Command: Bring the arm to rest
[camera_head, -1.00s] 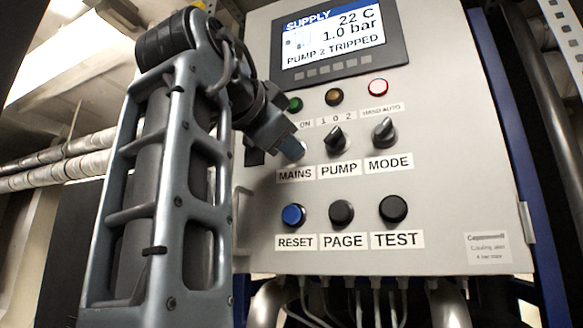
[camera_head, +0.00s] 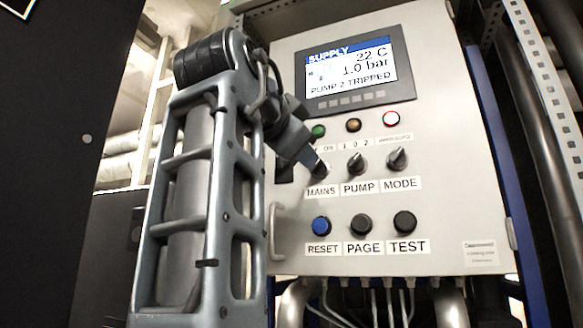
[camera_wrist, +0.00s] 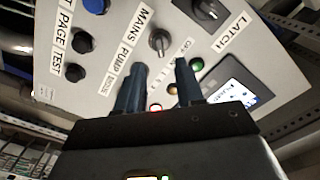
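My gripper (camera_head: 312,160) is at the end of my raised arm, in front of the MAINS knob on the grey control panel (camera_head: 450,180). In the wrist view my gripper (camera_wrist: 160,78) has its two dark blue fingers apart with nothing held between them. The MAINS knob (camera_wrist: 160,41) shows beyond the gap between the fingertips. In the head view the fingers mostly hide this knob, and I cannot tell whether they touch it.
The PUMP knob (camera_head: 356,164), MODE knob (camera_head: 397,159) and blue RESET button (camera_head: 321,225) are close by. The screen (camera_head: 347,73) reads "PUMP 2 TRIPPED". A LATCH switch (camera_wrist: 207,10) shows in the wrist view. A panel handle (camera_head: 274,232) sticks out. Pipes run at right.

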